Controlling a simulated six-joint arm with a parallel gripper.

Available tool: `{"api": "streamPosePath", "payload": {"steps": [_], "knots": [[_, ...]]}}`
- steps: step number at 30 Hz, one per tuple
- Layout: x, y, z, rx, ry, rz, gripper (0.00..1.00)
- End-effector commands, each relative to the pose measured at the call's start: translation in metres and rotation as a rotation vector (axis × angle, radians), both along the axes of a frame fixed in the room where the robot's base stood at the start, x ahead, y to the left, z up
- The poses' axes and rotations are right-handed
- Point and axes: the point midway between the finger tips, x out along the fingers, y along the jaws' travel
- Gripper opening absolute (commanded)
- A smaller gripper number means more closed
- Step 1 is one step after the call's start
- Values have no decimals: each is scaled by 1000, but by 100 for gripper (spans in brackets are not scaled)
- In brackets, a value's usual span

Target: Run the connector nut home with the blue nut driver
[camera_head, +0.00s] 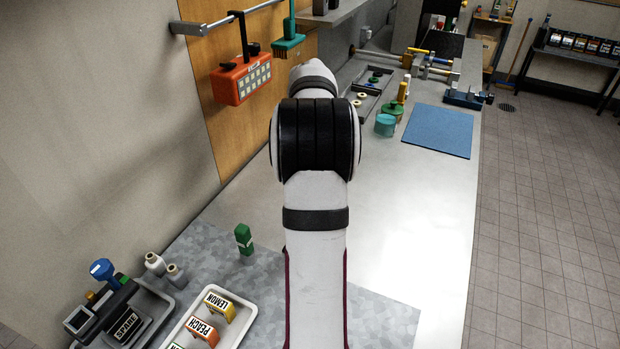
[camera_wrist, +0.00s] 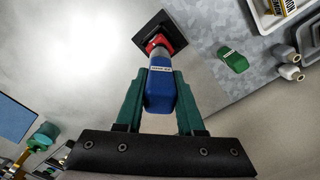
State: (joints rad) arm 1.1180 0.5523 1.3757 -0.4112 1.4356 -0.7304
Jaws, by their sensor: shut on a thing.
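In the wrist view, my gripper (camera_wrist: 160,80) has its two green fingers shut on a blue handle (camera_wrist: 160,96) with a white label, which looks like the blue nut driver. A short grey section beyond the handle meets a red part (camera_wrist: 159,42) in front of a black square plate (camera_wrist: 182,26). I cannot tell whether the red part and plate belong to the tool or stand below it. I cannot pick out the connector nut. In the head view my arm hides the gripper and the held tool.
At lower left are a blue-topped device labelled SPARE (camera_head: 126,326) and a white tray (camera_head: 247,318) of flavour tags. A blue mat (camera_head: 438,131) lies at right.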

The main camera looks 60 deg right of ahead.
Motion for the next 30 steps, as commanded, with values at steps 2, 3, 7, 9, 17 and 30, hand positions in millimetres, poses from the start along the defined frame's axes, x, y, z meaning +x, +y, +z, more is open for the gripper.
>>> {"api": "streamPosePath", "payload": {"steps": [2,3,7,9,17,30], "knots": [[0,0,0,0,0,0,0],[0,0,0,0,0,0,0],[0,0,0,0,0,0,0],[0,0,0,0,0,0,0],[0,0,-3,0,0,-1,0],[0,0,-9,1,-1,-1,0]]}}
